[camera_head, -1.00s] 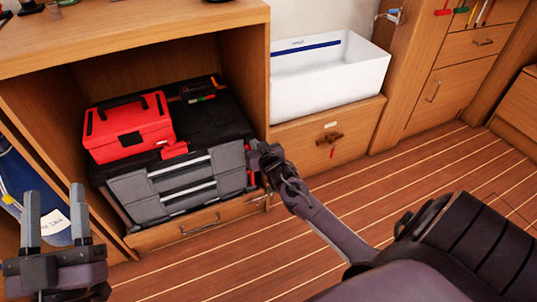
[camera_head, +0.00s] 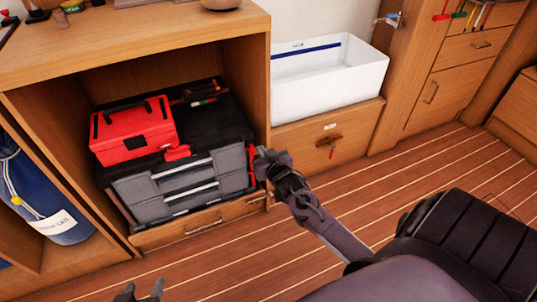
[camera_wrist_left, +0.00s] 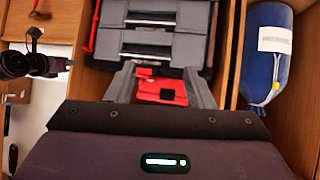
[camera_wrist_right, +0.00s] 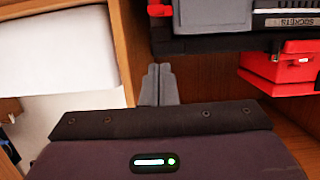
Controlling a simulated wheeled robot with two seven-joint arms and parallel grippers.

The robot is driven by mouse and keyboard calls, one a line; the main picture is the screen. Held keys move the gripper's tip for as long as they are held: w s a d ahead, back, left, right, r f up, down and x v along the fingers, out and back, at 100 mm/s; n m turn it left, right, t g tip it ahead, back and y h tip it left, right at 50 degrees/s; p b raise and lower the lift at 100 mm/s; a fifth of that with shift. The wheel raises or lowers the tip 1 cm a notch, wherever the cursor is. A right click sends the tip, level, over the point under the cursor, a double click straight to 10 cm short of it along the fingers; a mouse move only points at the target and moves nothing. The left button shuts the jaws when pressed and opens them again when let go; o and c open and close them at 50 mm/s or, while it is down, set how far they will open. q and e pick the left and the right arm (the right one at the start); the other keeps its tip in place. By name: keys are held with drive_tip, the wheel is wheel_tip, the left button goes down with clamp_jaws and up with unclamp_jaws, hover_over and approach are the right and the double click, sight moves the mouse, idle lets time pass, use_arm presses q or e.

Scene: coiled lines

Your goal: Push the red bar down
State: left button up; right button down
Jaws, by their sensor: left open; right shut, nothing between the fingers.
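The red bar (camera_head: 252,181) is upright on the right side of a black and grey toolbox (camera_head: 187,185) in a wooden cabinet. It also shows in the left wrist view (camera_wrist_left: 93,27), and its upper part in the right wrist view (camera_wrist_right: 158,9). My right gripper (camera_head: 262,158) is shut and empty beside the bar, partly covering it in the head view; I cannot tell if they touch. Its closed fingers show in the right wrist view (camera_wrist_right: 159,85). My left gripper (camera_head: 141,291) is open and empty, low in front of the cabinet, mostly out of the head view.
A red case (camera_head: 134,131) sits on top of the toolbox. The cabinet's side panel (camera_head: 243,85) stands close to the right of the bar. A white bin (camera_head: 328,82) is farther right. A blue bag (camera_head: 45,200) hangs at the left. The floor in front is clear.

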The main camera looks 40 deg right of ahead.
use_arm(q)
drive_tip(key=s+a+f+g+y+p, duration=0.1)
drive_tip(key=s+a+f+g, duration=0.1)
drive_tip(key=s+f+g, duration=0.2)
drive_tip(key=shift+s+f+y, duration=0.3)
drive_tip(key=shift+s+f, duration=0.55)
drive_tip(key=shift+s, duration=0.3)
use_arm(e)
drive_tip(key=v, duration=0.5)
